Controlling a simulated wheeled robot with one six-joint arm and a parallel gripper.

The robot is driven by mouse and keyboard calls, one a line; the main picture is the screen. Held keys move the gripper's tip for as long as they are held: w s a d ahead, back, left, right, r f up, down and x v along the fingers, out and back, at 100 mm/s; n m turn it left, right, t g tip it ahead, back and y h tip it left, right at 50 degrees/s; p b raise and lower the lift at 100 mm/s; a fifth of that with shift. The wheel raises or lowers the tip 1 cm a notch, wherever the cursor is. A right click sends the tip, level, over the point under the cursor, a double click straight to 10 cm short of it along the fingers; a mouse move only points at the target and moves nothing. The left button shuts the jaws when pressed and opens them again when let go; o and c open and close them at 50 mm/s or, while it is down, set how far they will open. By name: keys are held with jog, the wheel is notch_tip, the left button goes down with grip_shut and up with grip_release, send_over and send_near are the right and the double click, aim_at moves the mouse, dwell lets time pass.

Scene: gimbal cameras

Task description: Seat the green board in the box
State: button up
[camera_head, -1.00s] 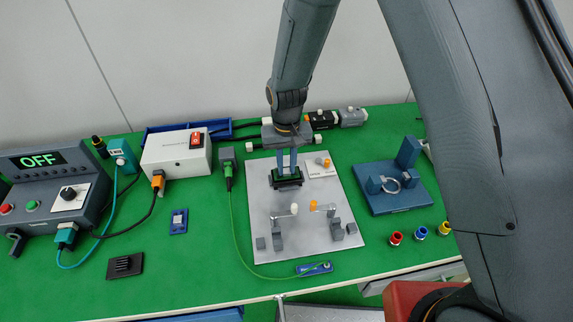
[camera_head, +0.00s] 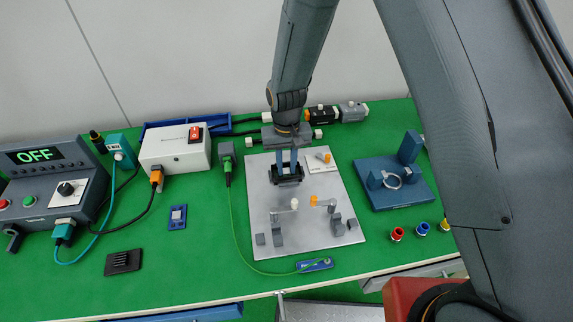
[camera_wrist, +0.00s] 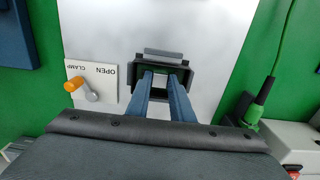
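The black box (camera_head: 287,182) stands on the light grey plate, near its upper middle. My gripper (camera_head: 287,170) points down into the box from above. In the wrist view both blue fingers (camera_wrist: 161,75) reach inside the box walls, with a gap between them. The green board (camera_wrist: 161,70) shows only as a thin dark green area at the fingertips, between the fingers and inside the box. It appears held between the fingers. The fingers and box walls hide most of it, so I cannot tell whether it lies flat on the box floor.
On the grey plate (camera_head: 330,200) stand a clamp with an orange tip (camera_head: 314,200), one with a white tip (camera_head: 293,203), and an OPEN/CLAMP lever (camera_wrist: 88,88). A blue fixture (camera_head: 397,190) is to the right. A green cable (camera_head: 233,215) runs along the plate's left edge.

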aim_at(288, 171)
jog(key=o, duration=0.4)
jog(key=shift+r+b, duration=1.05)
jog(key=shift+r, duration=2.85)
jog(key=s+d+r+m, duration=0.1)
jog(key=s+d, duration=0.3)
jog(key=d, duration=0.4)
jog(key=s+d+r+m+t, duration=0.1)
jog(key=s+d+r, duration=0.3)
jog(key=d, duration=0.4)
jog(key=s+d+r+b, duration=0.1)
jog(key=s+d+r, duration=0.2)
jog(key=s+d, duration=0.2)
jog(key=shift+s+d+r+m, duration=0.1)
jog(key=shift+d+r+m, duration=0.1)
jog(key=shift+d, duration=0.6)
jog(key=shift+s+d+r+m, duration=0.1)
jog(key=shift+d+m, duration=0.1)
jog(key=shift+d, duration=0.6)
